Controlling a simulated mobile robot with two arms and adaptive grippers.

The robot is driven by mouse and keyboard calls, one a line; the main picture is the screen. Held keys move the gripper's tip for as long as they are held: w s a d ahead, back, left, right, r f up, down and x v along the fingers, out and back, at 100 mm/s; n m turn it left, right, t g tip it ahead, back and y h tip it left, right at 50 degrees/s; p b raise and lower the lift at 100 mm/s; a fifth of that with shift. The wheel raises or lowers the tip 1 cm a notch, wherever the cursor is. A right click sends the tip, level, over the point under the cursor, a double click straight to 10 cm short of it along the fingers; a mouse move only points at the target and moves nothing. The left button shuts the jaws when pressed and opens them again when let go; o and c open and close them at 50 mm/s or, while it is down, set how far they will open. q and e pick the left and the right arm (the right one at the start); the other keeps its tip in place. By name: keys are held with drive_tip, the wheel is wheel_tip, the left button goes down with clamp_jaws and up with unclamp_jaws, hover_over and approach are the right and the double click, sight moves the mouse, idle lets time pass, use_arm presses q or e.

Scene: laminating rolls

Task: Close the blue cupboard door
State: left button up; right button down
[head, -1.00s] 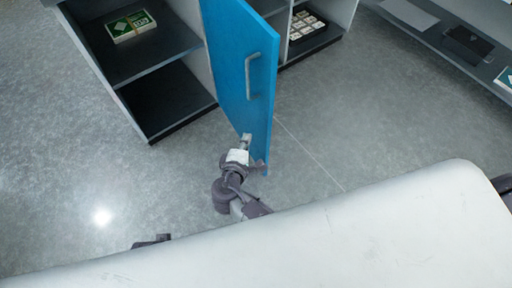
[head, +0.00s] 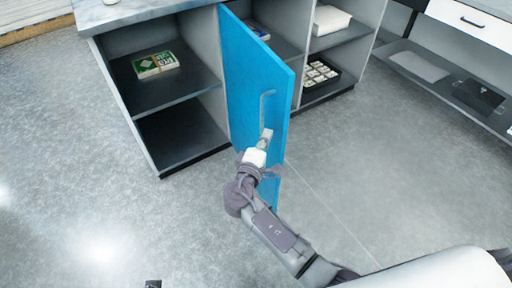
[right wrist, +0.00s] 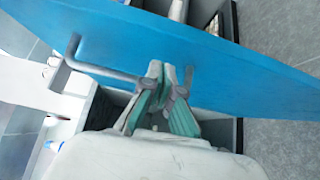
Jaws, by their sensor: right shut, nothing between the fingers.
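The blue cupboard door (head: 252,75) stands open, swung out from the cabinet toward me. Its grey bar handle (head: 267,104) is on the face I see, near the free edge.
The cabinet has open shelves holding a green and white box (head: 156,64) left of the door and a dark tray (head: 320,74) of small white items to the right. A separate shelf unit (head: 440,88) stands at far right. The floor in front is clear.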

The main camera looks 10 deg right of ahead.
drive_tip(key=shift+w+d, duration=0.15)
drive_tip(key=shift+d, duration=0.85)
drive_tip(key=shift+d, duration=0.15)
